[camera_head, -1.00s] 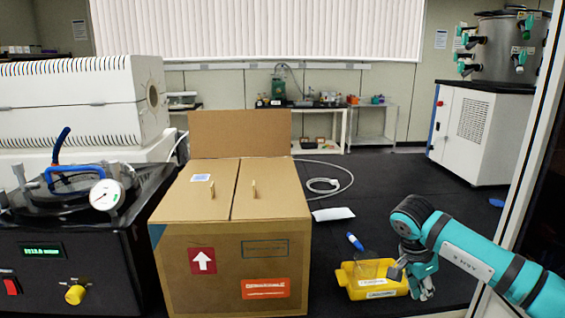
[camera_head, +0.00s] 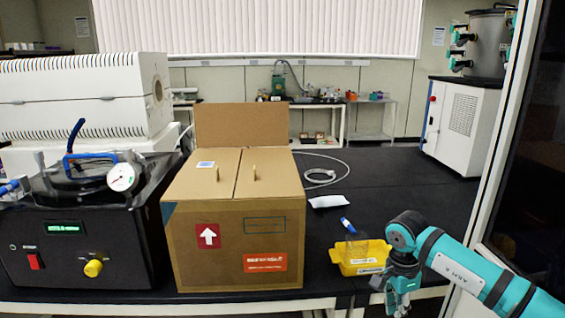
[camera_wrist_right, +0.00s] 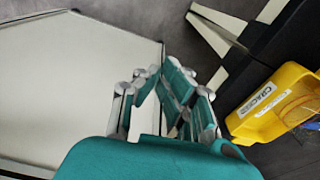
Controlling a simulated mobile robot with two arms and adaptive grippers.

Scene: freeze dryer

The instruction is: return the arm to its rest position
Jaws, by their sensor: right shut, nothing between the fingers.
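My right arm (camera_head: 470,274) comes in from the right in the head view. Its teal and grey right gripper (camera_head: 393,296) points down in front of and to the right of the yellow tray (camera_head: 362,268), near the table's front edge. The gripper is shut and empty. In the wrist view the closed fingers of the right gripper (camera_wrist_right: 165,95) show at the centre, with the yellow tray (camera_wrist_right: 255,118) to their right, apart from them. My left gripper is not in view.
A cardboard box (camera_head: 225,240) stands on the black table left of the tray. A black device with a gauge (camera_head: 122,177) is at far left. A clear vessel and blue-capped item (camera_head: 347,226) are at the tray. A pale door frame (camera_head: 497,165) rises at right.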

